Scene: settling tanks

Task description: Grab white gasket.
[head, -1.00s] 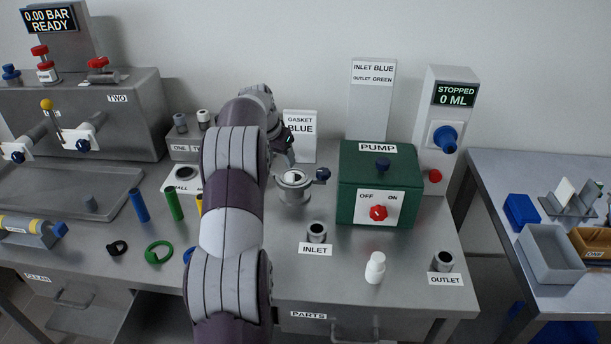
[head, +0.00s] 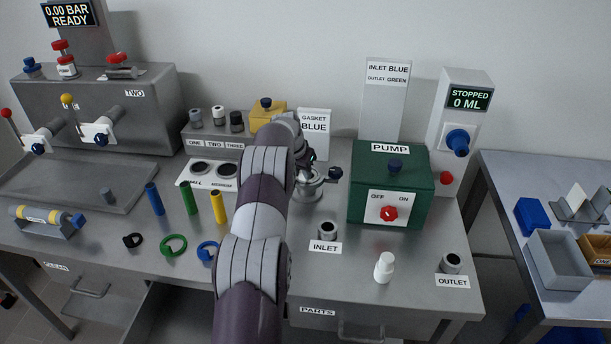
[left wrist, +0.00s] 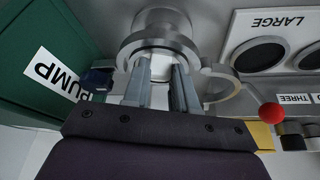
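A small white piece (left wrist: 160,68), possibly the white gasket, shows in the left wrist view at the mouth of a round metal housing (left wrist: 158,25). My left gripper (left wrist: 162,78) reaches to that mouth, its two fingers a little apart with the white piece between them. I cannot tell whether they press on it. In the head view the housing (head: 309,187) stands left of the green pump, and my left gripper (head: 306,160) is mostly hidden behind its own arm. My right gripper is not in view.
The green pump box (head: 388,200) stands close right of the housing. Black (head: 132,240), green (head: 173,244) and blue (head: 208,250) rings lie at the front left. A white bottle (head: 384,267) stands at the front right. A sign (head: 314,135) reads GASKET BLUE.

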